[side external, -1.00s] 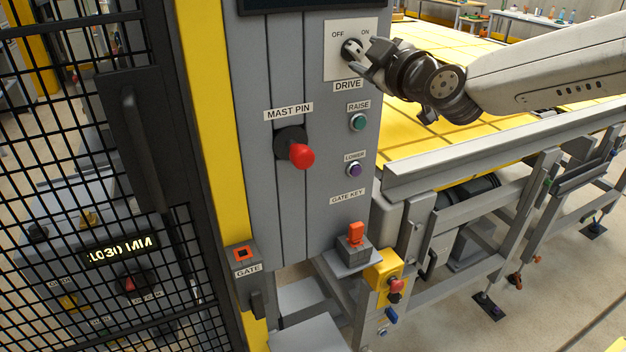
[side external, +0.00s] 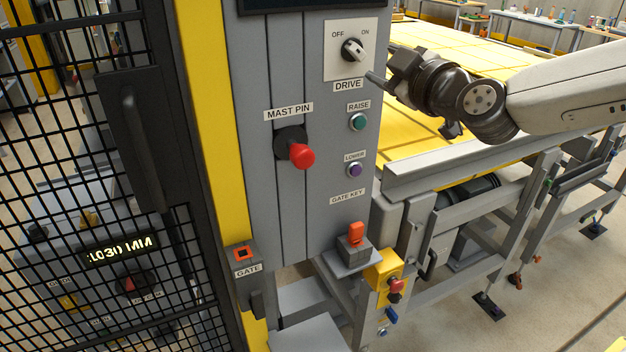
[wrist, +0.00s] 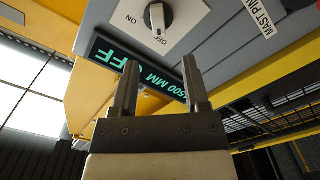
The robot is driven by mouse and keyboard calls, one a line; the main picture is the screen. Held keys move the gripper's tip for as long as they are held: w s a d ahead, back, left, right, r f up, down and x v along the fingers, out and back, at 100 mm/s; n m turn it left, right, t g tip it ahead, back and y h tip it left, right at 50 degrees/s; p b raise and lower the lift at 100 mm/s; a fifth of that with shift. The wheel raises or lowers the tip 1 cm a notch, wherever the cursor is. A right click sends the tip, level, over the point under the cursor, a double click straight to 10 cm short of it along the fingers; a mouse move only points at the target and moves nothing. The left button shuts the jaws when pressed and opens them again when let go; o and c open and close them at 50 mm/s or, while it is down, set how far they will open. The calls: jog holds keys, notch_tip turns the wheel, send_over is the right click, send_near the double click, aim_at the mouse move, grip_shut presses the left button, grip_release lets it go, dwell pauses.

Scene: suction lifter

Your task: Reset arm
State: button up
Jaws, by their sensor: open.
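The drive knob (side external: 354,50) is a black and white rotary switch on a pale plate marked OFF and ON. In the wrist view the knob (wrist: 158,18) has its marked end towards the OFF label. My gripper (side external: 381,62) is just right of the knob, apart from it, beside the panel edge. In the wrist view my gripper (wrist: 160,63) has its two fingers spread with nothing between them. A display (wrist: 150,72) behind the fingers shows OFF in green and part of a millimetre reading.
The grey panel also carries the red mast pin knob (side external: 302,156), green raise button (side external: 358,122) and purple lower button (side external: 354,170). An orange gate key (side external: 356,233) stands below. A black mesh gate (side external: 150,150) is at left. A yellow-topped table (side external: 440,70) lies behind my arm.

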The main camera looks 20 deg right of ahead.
jog(key=s+d+f+m+g+y, duration=0.1)
jog(key=s+d+f+g, duration=0.15)
jog(key=f, duration=0.55)
jog(key=s+d+f+m+g+y, duration=0.1)
jog(key=d+f+m+g, duration=0.2)
jog(key=f, duration=0.5)
jog(key=s+d+f+m+g+h, duration=0.1)
jog(key=s+d+f+m+g, duration=0.1)
jog(key=s+d+f+g, duration=0.2)
jog(key=s+d+f+m+g+h, duration=0.1)
jog(key=s+d+f+m+g, duration=0.2)
jog(key=s+f, duration=0.6)
jog(key=s+d+g, duration=0.1)
jog(key=d+g, duration=0.1)
jog(key=g, duration=0.1)
jog(key=shift+s+f, duration=0.2)
jog(key=shift+f, duration=0.05)
